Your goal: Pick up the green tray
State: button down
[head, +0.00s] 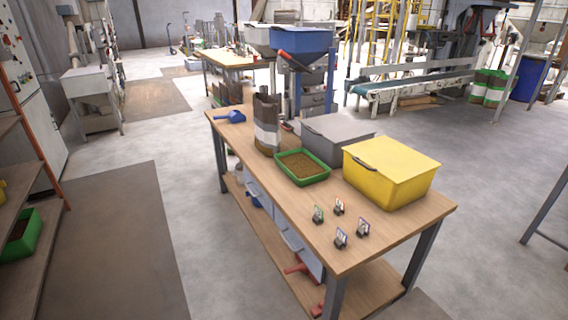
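A green tray (313,180) filled with brown pellets rests on the wooden workbench (395,235), around the middle of its top. It lies flat, in front of a grey lidded box and left of a yellow lidded box. A brown and white bag stands just behind it to the left. Another green container (22,238) with dark contents sits on a shelf at the left edge of the view. My gripper is not in view.
The yellow box (392,183), grey box (325,140) and bag (266,128) crowd the tray. Several small card holders (340,238) stand nearer the bench's front end. A blue scoop (232,116) lies at the far left. The floor left of the bench is clear.

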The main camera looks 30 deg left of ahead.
aim_at(303, 167)
jog(key=u, duration=1.1)
